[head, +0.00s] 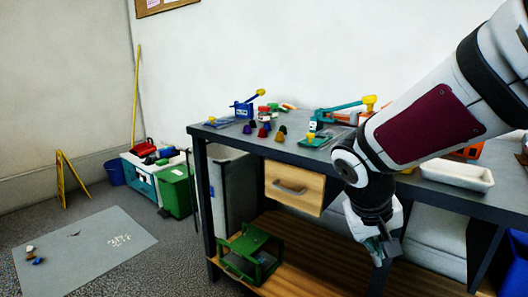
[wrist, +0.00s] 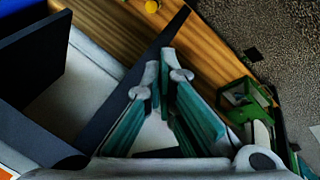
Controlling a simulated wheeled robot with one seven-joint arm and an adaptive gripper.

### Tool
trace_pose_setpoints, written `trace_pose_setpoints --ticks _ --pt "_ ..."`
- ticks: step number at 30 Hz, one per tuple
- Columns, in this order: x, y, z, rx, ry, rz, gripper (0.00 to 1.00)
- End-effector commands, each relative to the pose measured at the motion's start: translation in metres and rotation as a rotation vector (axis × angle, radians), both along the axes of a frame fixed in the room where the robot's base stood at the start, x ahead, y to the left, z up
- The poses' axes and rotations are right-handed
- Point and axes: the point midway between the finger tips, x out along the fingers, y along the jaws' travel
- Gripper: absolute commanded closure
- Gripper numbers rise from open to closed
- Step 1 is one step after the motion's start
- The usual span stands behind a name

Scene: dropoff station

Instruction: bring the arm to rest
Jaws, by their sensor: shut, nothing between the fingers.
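My gripper (head: 385,255) hangs from my bent arm in front of the workbench (head: 240,139), below its top and beside the open lower shelf. In the wrist view its teal-padded fingers (wrist: 162,68) come together at the tips, with nothing between them. The fingers point over the dark bench leg and the wooden shelf (wrist: 205,62). My arm covers part of the bench top and the space behind it in the head view.
A green crate (head: 250,253) stands on the lower shelf, left of my gripper. A wooden drawer (head: 293,190) is under the bench top. A white tray (head: 457,175) and small coloured items lie on top. A grey mat (head: 85,250) lies on the floor at left.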

Motion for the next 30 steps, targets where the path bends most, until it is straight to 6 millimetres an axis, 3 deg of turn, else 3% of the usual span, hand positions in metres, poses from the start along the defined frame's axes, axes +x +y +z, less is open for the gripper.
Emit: trace_pose_setpoints --ticks 1,6,12,15,26,30 --pt "-0.021 -0.005 0.012 0.019 0.007 -0.023 1.0" --pt "-0.094 -0.012 0.033 0.092 0.068 -0.075 1.0" --pt "-0.175 -0.003 0.044 0.197 0.132 -0.094 1.0" --pt "-0.206 0.004 0.045 0.243 0.156 -0.091 1.0" --pt "-0.28 0.031 0.04 0.372 0.206 -0.05 1.0" --pt "-0.272 0.03 0.064 0.368 0.189 -0.045 1.0"
